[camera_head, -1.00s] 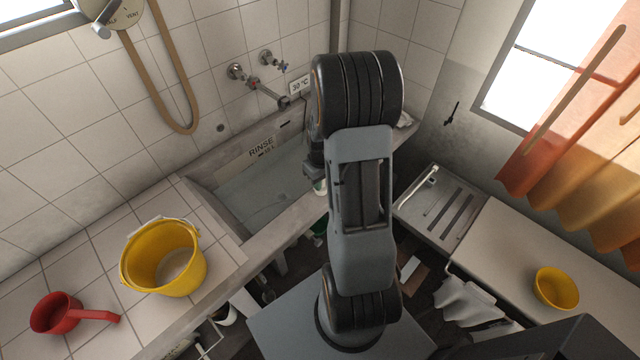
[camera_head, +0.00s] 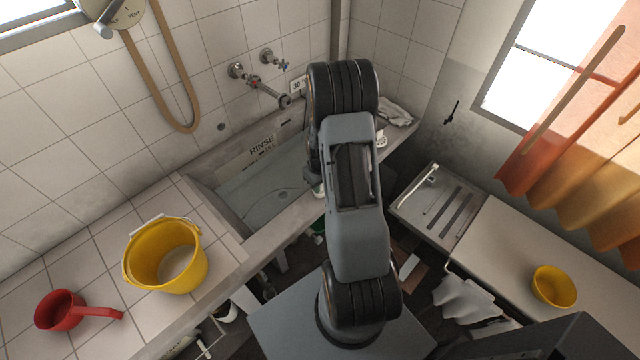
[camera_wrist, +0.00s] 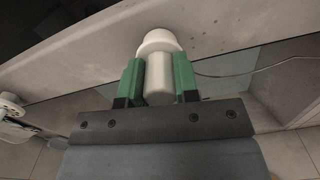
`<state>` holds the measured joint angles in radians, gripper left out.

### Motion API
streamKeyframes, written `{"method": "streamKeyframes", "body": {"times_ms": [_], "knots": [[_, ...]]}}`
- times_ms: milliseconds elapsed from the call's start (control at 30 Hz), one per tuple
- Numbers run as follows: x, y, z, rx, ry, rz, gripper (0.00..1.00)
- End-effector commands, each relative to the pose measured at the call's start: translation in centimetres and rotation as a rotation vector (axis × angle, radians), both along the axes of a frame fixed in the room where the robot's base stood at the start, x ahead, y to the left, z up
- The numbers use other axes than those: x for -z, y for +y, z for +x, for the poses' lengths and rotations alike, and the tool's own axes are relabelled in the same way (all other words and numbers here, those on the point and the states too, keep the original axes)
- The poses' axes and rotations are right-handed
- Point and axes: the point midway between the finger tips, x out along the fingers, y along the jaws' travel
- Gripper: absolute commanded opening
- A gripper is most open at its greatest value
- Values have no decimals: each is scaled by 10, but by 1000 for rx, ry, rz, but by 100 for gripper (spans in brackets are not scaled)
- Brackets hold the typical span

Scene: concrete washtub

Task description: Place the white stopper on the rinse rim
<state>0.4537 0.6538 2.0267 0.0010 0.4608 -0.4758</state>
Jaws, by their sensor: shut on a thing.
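The white stopper (camera_wrist: 160,72) is between the green fingers of my gripper (camera_wrist: 159,82) in the wrist view, with its wider rounded end pointing away from the palm. The gripper is shut on it. Behind the stopper in that view runs a pale concrete rim (camera_wrist: 85,48); I cannot tell whether they touch. In the head view, the rinse basin (camera_head: 262,190) lies left of my arm, below the "RINSE" label, and its front rim (camera_head: 272,229) runs diagonally. My arm hides most of the gripper and the stopper there.
A tap (camera_head: 270,92) reaches over the basin's back. A yellow bucket (camera_head: 165,257) and red dipper (camera_head: 62,311) stand on the left tiled counter. A grey cloth (camera_head: 394,113) and small white item (camera_head: 381,138) lie right of my arm. A yellow bowl (camera_head: 553,287) sits on the right counter.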

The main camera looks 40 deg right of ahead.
Motion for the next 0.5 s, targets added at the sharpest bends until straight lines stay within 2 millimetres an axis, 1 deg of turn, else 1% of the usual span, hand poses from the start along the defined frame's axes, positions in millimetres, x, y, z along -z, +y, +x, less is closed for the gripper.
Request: {"method": "streamKeyframes", "body": {"times_ms": [167,200,433,467,500], "knots": [[5,0,0,0,0,0,6],[5,0,0,0,0,0,30],[4,0,0,0,0,0,52],[4,0,0,0,0,0,54],[4,0,0,0,0,0,54]]}}
